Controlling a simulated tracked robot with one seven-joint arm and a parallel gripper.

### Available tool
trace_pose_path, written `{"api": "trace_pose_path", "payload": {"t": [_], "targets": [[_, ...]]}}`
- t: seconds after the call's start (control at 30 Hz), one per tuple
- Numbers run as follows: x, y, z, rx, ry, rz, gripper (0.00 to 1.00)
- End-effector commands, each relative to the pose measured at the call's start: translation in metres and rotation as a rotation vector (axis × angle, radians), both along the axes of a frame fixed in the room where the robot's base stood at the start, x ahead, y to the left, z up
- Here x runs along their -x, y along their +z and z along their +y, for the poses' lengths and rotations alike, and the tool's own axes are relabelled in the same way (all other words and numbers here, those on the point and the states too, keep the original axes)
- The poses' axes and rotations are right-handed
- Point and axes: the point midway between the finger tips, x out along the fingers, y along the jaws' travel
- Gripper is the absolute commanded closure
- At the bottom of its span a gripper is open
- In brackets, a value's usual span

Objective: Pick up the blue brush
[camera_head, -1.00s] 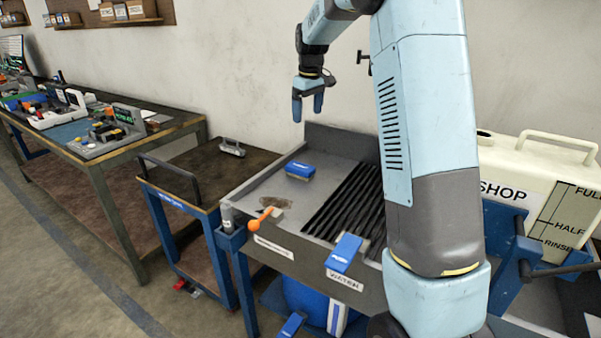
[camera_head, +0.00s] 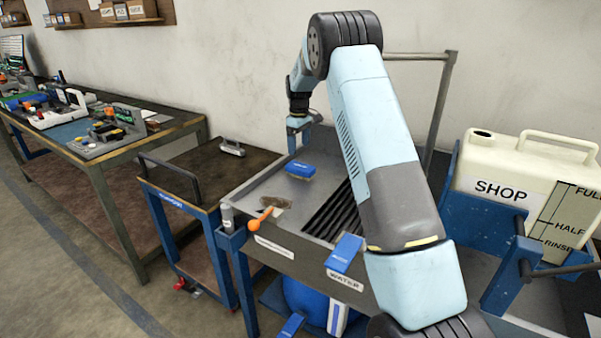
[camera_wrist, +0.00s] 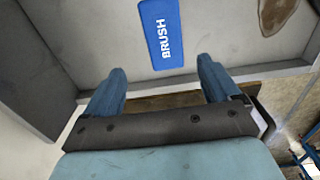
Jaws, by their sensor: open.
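The blue brush (camera_head: 300,170) lies in the grey sink tray (camera_head: 245,195), towards its back left, with its blue top up. In the wrist view the brush (camera_wrist: 161,32) shows the word BRUSH and lies ahead of the fingertips, roughly centred between them. My gripper (camera_head: 303,128) is above the back of the tray, behind the brush in the head view. In the wrist view my gripper (camera_wrist: 160,75) has its two fingers apart with nothing between them. The fingers do not touch the brush.
An orange-handled tool (camera_head: 261,220) sits at the tray's left front edge. A brown stain (camera_head: 272,202) marks the tray floor. Black slats (camera_head: 330,208) fill the tray's right part. A white SHOP jug (camera_head: 500,188) stands at right. The tray's back wall is close to my gripper.

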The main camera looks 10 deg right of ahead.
Motion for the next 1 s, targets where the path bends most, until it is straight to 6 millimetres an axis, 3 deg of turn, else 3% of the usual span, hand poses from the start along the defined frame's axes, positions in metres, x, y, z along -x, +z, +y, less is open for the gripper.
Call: {"api": "trace_pose_path", "payload": {"t": [0.2, 0.57, 0.9, 1.0], "targets": [[0.001, -0.036, 0.0, 0.0, -0.001, 0.001, 0.11], [0.002, -0.056, 0.001, 0.001, 0.0, 0.001, 0.11], [0.009, -0.098, 0.001, 0.001, -0.001, 0.001, 0.11], [0.009, -0.102, 0.001, 0.001, -0.001, -0.001, 0.11]]}}
